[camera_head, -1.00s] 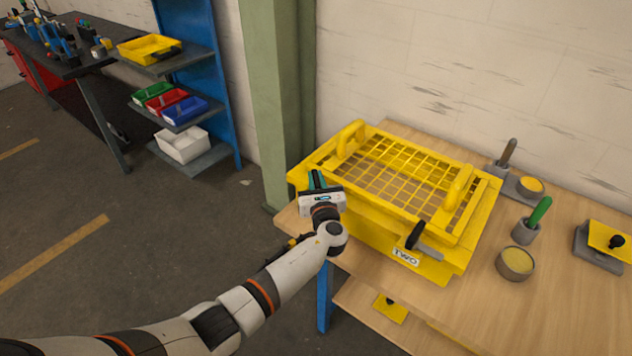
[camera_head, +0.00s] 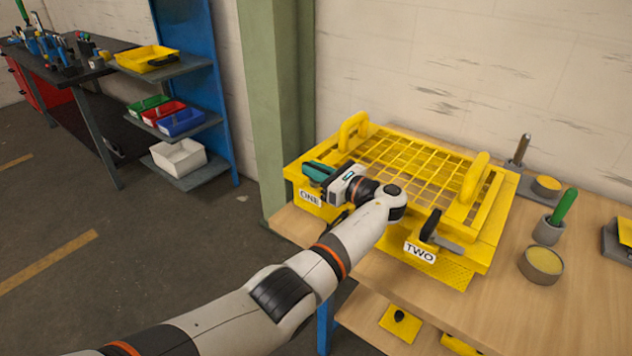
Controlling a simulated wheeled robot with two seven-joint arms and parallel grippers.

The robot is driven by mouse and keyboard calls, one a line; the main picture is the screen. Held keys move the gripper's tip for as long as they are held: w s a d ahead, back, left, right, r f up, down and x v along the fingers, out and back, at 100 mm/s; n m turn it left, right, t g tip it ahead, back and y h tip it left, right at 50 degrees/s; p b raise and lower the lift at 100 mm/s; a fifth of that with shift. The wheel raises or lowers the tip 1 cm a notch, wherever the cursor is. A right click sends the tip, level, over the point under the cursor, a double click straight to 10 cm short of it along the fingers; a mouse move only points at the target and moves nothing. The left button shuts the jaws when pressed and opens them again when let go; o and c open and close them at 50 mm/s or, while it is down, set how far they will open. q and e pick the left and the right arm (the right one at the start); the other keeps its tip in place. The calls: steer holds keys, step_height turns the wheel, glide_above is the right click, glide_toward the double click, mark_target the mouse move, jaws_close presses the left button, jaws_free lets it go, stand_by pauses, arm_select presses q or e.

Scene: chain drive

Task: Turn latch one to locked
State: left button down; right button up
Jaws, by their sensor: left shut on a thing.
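The yellow guard (camera_head: 480,247) with a mesh top and two raised handles sits on the wooden bench. A label "ONE" (camera_head: 310,198) is on its front left. A label "TWO" (camera_head: 419,251) is on its front right, beside latch two (camera_head: 431,225), which has a black handle and a grey bar. My left gripper (camera_head: 318,172) is just above and behind the "ONE" label, with teal fingers. It is shut on latch one, which my gripper and wrist hide, so its angle cannot be told. My right gripper is out of view.
On the wooden bench (camera_head: 505,300) to the right stand a green-handled tool (camera_head: 563,206) in a holder, a round tin (camera_head: 541,264) and a dark-handled tool (camera_head: 521,149). A green column (camera_head: 271,110) and blue shelves with bins stand at the left. Yellow pieces lie on the lower shelf.

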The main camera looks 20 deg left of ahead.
mark_target(316, 167)
arm_select(q)
steer(key=shift+g, duration=0.3)
steer(key=c, duration=1.4)
jaws_free()
steer(key=shift+o, duration=0.2)
step_height(316, 167, up, 10)
steer(key=shift+r, duration=0.1)
